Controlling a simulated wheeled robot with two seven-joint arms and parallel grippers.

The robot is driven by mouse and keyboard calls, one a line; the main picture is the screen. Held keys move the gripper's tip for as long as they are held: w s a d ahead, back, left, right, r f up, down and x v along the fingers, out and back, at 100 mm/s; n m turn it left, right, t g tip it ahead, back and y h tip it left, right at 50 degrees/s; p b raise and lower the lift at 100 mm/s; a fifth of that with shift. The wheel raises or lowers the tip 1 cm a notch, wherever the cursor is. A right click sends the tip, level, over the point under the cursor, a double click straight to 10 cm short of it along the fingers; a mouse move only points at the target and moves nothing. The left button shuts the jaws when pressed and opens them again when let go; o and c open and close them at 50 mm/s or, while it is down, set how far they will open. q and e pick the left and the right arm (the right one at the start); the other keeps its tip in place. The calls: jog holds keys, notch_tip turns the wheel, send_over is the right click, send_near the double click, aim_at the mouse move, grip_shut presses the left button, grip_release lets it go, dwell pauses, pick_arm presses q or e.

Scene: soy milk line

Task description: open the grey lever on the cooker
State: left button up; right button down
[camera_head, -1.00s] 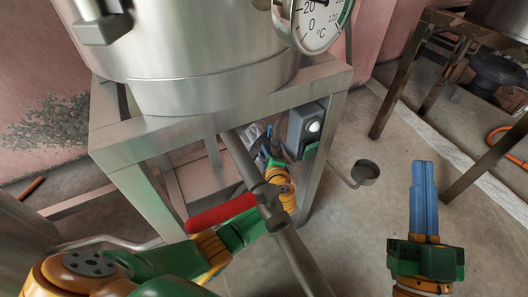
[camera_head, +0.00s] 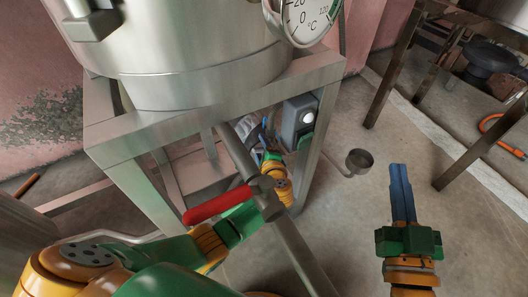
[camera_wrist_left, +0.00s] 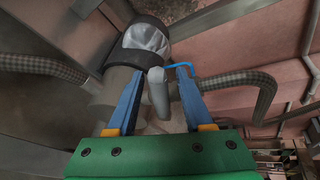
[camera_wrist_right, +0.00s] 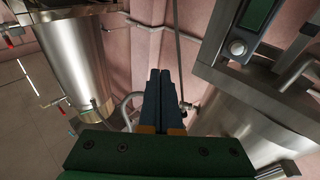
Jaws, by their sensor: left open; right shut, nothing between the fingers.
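The cooker (camera_head: 190,60) is a round steel vessel on a square steel stand at the upper left of the head view. The grey lever (camera_wrist_left: 158,95) shows in the left wrist view as a rounded grey handle below a pipe wrapped in pale material. My left gripper (camera_wrist_left: 160,72) is open, with one blue finger on each side of the lever; I cannot tell whether either touches it. In the head view this gripper is under the stand, mostly hidden behind a pipe. My right gripper (camera_head: 398,168) is shut and empty over the floor; it also shows in the right wrist view (camera_wrist_right: 160,74).
A red-handled valve (camera_head: 217,205) sits on the steel pipe in front of my left forearm. A grey box with a white knob (camera_head: 302,122) is on the stand's leg. Ribbed hoses (camera_wrist_left: 240,80) flank the left gripper.

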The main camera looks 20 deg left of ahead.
pick_arm(q)
jog(key=p+v, duration=0.3)
jog(key=v, duration=0.2)
jog(key=shift+s+d+r, duration=0.15)
jog(key=shift+s+d, duration=0.05)
jog(key=shift+s, duration=0.05)
pick_arm(e)
jog(key=s+d+f+g+h, duration=0.1)
jog(key=s+f+g, duration=0.2)
jog(key=f, duration=0.3)
jog(key=s+d+f+g+h, duration=0.1)
jog(key=s+f+g, duration=0.1)
jog(key=f+g, duration=0.3)
jog(key=s+d+f+m+g+h, duration=0.1)
jog(key=s+d+f+g, duration=0.1)
jog(key=f, duration=0.5)
jog(key=shift+s+f+g+h, duration=0.3)
jog(key=shift+s+g, duration=0.55)
jog(key=shift+g, duration=0.35)
jog(key=shift+d, duration=0.1)
